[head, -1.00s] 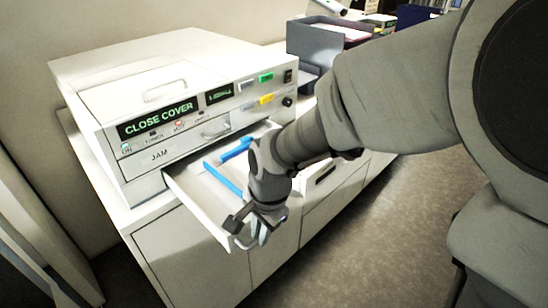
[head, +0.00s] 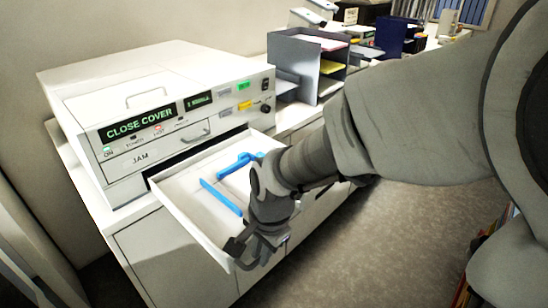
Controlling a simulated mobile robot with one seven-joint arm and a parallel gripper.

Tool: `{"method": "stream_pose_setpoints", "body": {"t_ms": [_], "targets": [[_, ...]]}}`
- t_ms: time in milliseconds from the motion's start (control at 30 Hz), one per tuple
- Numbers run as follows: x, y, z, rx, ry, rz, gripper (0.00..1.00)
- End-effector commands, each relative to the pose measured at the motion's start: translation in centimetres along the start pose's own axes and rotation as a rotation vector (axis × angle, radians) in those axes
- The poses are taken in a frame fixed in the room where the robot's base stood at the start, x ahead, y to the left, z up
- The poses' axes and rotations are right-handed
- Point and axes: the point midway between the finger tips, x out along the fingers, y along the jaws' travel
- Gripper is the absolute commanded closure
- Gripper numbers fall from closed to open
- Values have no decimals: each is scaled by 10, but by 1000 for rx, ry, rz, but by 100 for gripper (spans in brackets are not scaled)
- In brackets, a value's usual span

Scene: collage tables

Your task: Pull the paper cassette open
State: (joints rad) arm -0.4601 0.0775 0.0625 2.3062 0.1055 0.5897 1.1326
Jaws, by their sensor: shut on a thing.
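The paper cassette (head: 180,193) is a white drawer sticking well out of the front of the white copier (head: 110,85), over the cabinet's front edge. Two blue guides (head: 222,197) lie inside it, and its floor looks bare. My gripper (head: 252,258) is at the front of the cassette, pointing down, shut on the cassette's front edge or handle. The fingers and wrist hide the grip itself and the right part of the cassette front. The copier's display reads CLOSE COVER, and a panel below it is marked JAM.
The copier stands on a white cabinet (head: 170,250). A grey tray rack (head: 305,65) with papers stands behind it to the right, with dark blue files (head: 397,35) beyond. Open carpet (head: 400,225) lies right of the cabinet. Colourful items (head: 480,265) show at the lower right edge.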

Motion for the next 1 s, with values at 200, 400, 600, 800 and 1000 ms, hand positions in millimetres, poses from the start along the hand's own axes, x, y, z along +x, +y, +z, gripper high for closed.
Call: {"method": "stream_pose_setpoints", "body": {"t_ms": [200, 400, 600, 800, 1000], "targets": [[-1, 0, 0, 0, 1, -2, 100], [-1, 0, 0, 0, 1, -2, 100], [-1, 0, 0, 0, 1, -2, 55], [0, 0, 0, -1, 0, -1, 55], [-10, -1, 0, -1, 1, -2, 55]]}}
